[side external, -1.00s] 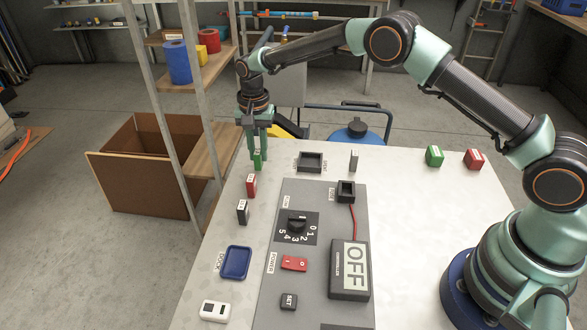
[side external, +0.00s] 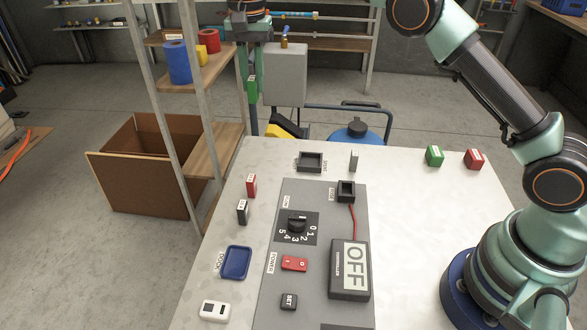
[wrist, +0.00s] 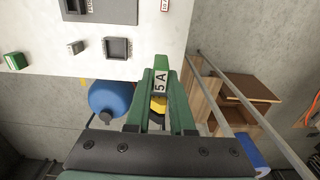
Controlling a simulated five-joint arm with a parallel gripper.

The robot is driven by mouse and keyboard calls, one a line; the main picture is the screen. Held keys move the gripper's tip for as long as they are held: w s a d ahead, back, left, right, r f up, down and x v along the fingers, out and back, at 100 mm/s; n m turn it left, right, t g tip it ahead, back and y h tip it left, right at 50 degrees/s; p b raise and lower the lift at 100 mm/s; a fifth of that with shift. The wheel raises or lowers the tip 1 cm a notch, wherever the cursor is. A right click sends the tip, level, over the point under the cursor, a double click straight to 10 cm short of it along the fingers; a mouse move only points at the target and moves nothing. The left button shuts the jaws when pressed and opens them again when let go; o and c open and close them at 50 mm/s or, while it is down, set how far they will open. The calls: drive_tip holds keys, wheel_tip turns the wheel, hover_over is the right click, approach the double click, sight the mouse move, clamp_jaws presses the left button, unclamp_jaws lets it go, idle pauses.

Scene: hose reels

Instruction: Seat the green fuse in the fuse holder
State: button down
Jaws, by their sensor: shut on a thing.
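The green fuse (side external: 252,86) is held upright between the fingers of my gripper (side external: 252,94), high above the far left edge of the table. In the wrist view the green fuse (wrist: 161,72) shows a white label reading 5 A, with my gripper (wrist: 161,92) shut on it. The fuse holder (side external: 346,191) is a small dark square socket on the grey panel, with a red wire running to the controller. It is empty as far as I can see, well below and to the right of my gripper. In the wrist view it is only partly visible at the top edge.
A dark square tray (side external: 311,162) and a thin grey upright piece (side external: 353,160) stand near the far edge. A red fuse (side external: 251,185) and a black fuse (side external: 243,212) stand at left. Green (side external: 435,156) and red (side external: 474,159) blocks sit at right. The controller (side external: 349,270) reads OFF.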

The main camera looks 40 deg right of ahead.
drive_tip(key=s+d+r, duration=0.1)
drive_tip(key=s+d, duration=0.4)
drive_tip(key=s, duration=0.5)
drive_tip(key=s+d+r, duration=0.1)
drive_tip(key=s+d, duration=0.4)
drive_tip(key=s, duration=0.5)
wheel_tip(320, 180, down, 20)
drive_tip(key=shift+f, duration=0.1)
drive_tip(key=shift+f, duration=0.2)
drive_tip(key=shift+s+f, duration=0.1)
drive_tip(key=shift+f, duration=0.4)
drive_tip(key=c, duration=0.8)
unclamp_jaws()
drive_tip(key=shift+s+d+r+n+t, duration=0.35)
drive_tip(key=shift+s+r+n+t, duration=0.9)
drive_tip(key=shift+r, duration=2.5)
drive_tip(key=shift+s+d+r+n+t, duration=0.55)
drive_tip(key=shift+r+n, duration=1.2)
drive_tip(key=shift+r, duration=2.05)
drive_tip(key=shift+s+d+r+n+t, duration=0.15)
drive_tip(key=shift+s+r+n+t, duration=1.15)
drive_tip(key=shift+r, duration=2.45)
